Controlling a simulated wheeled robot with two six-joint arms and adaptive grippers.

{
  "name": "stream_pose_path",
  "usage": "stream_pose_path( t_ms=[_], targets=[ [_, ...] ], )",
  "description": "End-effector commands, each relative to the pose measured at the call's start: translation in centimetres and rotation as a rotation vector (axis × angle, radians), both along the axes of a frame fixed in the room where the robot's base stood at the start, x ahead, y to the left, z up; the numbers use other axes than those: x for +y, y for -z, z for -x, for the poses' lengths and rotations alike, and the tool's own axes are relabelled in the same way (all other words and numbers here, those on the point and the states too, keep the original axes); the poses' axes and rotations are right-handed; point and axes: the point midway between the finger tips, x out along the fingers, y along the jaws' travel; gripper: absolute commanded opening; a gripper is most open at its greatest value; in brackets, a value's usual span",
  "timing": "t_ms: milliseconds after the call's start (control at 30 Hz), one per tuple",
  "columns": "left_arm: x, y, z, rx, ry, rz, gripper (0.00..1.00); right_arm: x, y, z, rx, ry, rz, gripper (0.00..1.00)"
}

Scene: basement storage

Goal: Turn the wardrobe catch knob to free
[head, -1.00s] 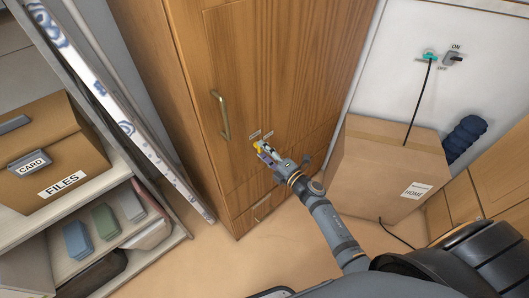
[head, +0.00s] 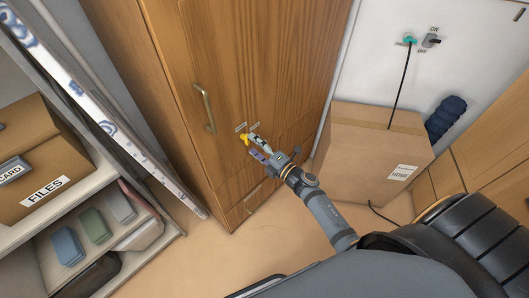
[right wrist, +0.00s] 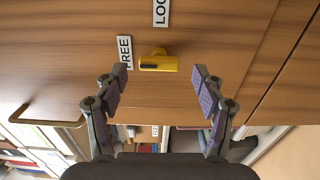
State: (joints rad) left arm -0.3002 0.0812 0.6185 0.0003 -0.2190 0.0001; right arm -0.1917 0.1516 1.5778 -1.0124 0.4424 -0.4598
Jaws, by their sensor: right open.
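The yellow catch knob (head: 244,139) is on the brown wardrobe (head: 262,65), to the right of and below its metal handle (head: 204,108). In the right wrist view the knob (right wrist: 158,63) shows beside a FREE label (right wrist: 125,52), with a second label (right wrist: 161,12), partly cut off, reading LOC. My right gripper (head: 254,147) is in front of the knob. In the right wrist view its two fingers (right wrist: 159,90) are spread apart, with the knob between and just beyond the tips, apparently untouched. My left gripper is not in view.
A shelf (head: 110,245) with a FILES box (head: 40,150) is at the left.

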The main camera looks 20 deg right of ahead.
Motion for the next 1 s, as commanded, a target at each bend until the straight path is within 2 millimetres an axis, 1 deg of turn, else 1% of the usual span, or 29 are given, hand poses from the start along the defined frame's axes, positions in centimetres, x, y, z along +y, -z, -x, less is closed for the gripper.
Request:
stream_pose_path(
  t_ms=[33, 200, 300, 400, 500, 600, 1000],
  targets=[
    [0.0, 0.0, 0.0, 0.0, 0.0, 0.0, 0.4, -0.4, 0.1, 1.1, 0.004, -0.002, 0.003, 0.7],
    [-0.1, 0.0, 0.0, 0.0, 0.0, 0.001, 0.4, -2.1, 0.2, 5.1, 0.005, -0.003, 0.004, 0.7],
    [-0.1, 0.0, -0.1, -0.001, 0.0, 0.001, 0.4, -3.0, 0.2, 7.1, 0.005, -0.003, 0.003, 0.7],
    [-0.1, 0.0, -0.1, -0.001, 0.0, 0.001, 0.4, -3.6, 0.1, 8.5, 0.003, -0.003, 0.003, 0.7],
    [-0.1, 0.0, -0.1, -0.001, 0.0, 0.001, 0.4, -3.9, 0.0, 9.2, 0.001, -0.003, 0.003, 0.7],
    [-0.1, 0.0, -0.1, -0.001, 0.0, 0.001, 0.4, -4.0, 0.0, 9.5, 0.001, -0.002, 0.001, 0.7],
    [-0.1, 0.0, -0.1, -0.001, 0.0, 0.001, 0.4, -4.0, 0.0, 9.5, 0.001, -0.001, 0.001, 0.7]
  ],
)
